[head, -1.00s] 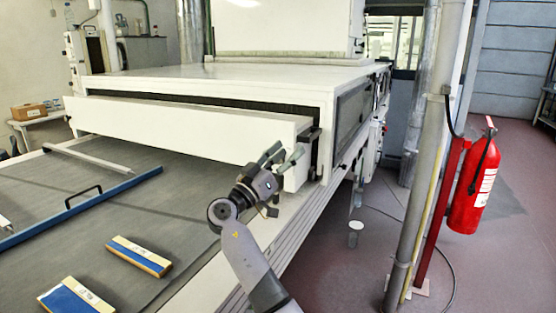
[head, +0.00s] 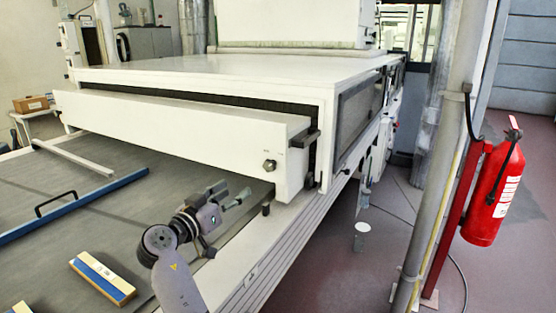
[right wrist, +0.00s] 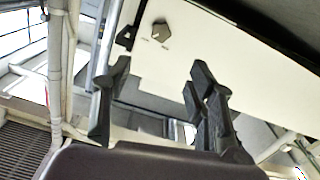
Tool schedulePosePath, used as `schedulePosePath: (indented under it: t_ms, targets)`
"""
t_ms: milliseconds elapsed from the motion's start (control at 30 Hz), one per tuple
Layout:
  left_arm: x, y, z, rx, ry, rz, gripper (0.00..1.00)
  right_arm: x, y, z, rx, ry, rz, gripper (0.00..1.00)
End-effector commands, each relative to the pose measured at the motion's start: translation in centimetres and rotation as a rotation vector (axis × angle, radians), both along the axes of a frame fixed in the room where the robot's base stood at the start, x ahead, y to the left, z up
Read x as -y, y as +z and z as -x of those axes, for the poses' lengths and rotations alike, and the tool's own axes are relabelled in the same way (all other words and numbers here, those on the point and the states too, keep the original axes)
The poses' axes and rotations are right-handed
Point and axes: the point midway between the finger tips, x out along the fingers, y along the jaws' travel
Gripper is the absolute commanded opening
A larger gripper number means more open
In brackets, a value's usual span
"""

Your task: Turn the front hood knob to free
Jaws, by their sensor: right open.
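The front hood knob (head: 269,165) is a small dark-grey knob near the right end of the white front hood (head: 170,124), with small marks beside it. In the right wrist view the knob (right wrist: 161,31) shows beyond the fingertips, between them and higher in the picture. My right gripper (head: 232,196) is open and empty, below and left of the knob in the head view, and apart from it. Its two dark fingers also show in the right wrist view (right wrist: 158,80). My left gripper is not in view.
A grey post (head: 440,150) and a red fire extinguisher (head: 494,192) stand at right.

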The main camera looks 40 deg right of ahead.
Motion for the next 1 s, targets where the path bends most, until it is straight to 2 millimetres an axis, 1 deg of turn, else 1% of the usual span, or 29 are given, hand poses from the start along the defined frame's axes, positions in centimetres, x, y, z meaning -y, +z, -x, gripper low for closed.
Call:
schedulePosePath:
  t_ms: [67,133,267,400,533,667,800,900,1000]
  targets:
    - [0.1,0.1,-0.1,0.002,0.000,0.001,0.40,-0.1,0.0,-0.1,0.000,0.003,-0.004,0.52]
    - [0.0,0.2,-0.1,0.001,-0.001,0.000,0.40,0.2,0.0,-0.2,-0.001,0.003,-0.003,0.52]
    - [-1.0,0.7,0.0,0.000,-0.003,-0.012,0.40,1.8,0.2,-0.6,0.000,0.001,-0.003,0.52]
    - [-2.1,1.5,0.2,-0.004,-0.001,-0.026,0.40,4.6,0.3,-1.4,-0.002,0.001,-0.002,0.52]
    - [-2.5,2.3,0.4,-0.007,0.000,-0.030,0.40,7.4,0.3,-2.2,-0.003,0.001,-0.002,0.52]
    - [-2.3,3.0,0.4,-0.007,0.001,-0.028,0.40,10.2,0.2,-3.0,-0.003,0.001,-0.001,0.52]
    - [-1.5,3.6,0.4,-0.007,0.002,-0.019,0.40,12.9,0.2,-3.8,-0.003,0.002,-0.002,0.52]
    - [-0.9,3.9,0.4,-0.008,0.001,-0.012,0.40,14.4,0.1,-4.3,-0.003,0.002,-0.004,0.52]
    - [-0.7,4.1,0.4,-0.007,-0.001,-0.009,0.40,15.6,0.0,-4.6,-0.002,0.002,-0.003,0.52]
